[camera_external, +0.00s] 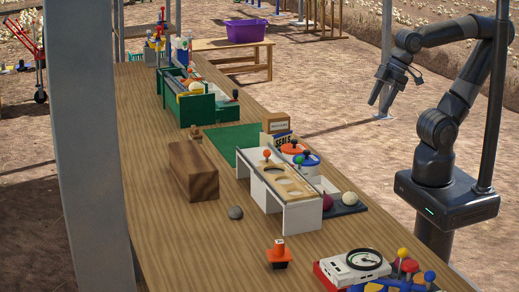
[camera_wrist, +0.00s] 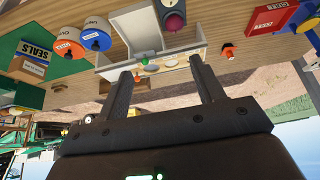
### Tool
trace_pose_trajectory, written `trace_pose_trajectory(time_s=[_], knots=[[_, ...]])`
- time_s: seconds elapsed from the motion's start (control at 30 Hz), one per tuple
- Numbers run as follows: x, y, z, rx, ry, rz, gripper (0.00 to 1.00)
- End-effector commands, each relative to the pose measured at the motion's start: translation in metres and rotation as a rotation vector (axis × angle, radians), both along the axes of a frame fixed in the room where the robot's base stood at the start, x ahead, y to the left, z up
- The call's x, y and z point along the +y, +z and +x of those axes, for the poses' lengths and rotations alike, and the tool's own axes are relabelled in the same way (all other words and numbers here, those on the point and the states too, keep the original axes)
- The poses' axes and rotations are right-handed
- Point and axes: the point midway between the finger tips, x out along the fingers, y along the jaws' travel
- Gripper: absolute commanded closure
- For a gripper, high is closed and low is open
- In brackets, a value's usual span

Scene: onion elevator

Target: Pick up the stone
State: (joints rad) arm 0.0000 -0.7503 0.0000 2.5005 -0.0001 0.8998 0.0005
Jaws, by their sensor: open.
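The stone (camera_external: 236,212) is a small, grey, rounded lump. It lies on the wooden table in the external view, between the brown wooden block and the orange-and-black object. I cannot make it out in the wrist view. My gripper (camera_external: 380,97) is raised in the air off the table's right side, well apart from the stone. In the wrist view its two fingers (camera_wrist: 160,68) are spread, with nothing held between them.
The wooden table (camera_external: 150,215) has bare surface around the stone. A brown block (camera_external: 193,170) is behind it. A white stand with a holed board (camera_external: 300,215) is to its right. An orange-and-black object (camera_external: 279,254) and a red-and-white device (camera_external: 352,266) are nearer the front.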

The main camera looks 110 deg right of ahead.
Motion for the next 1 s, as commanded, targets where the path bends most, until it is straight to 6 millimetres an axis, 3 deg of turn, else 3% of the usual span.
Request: trace_pose_trajectory(time_s=[0.23, 0.37, 0.7, 1.0], knots=[[0.0, 0.002, 0.004, 0.004, -0.012, 0.007, 0.38], [-0.001, 0.01, 0.022, 0.027, -0.079, 0.042, 0.38], [-0.005, 0.031, 0.118, 0.131, -0.439, 0.205, 0.38], [-0.011, 0.019, 0.213, 0.214, -0.782, 0.319, 0.38]])
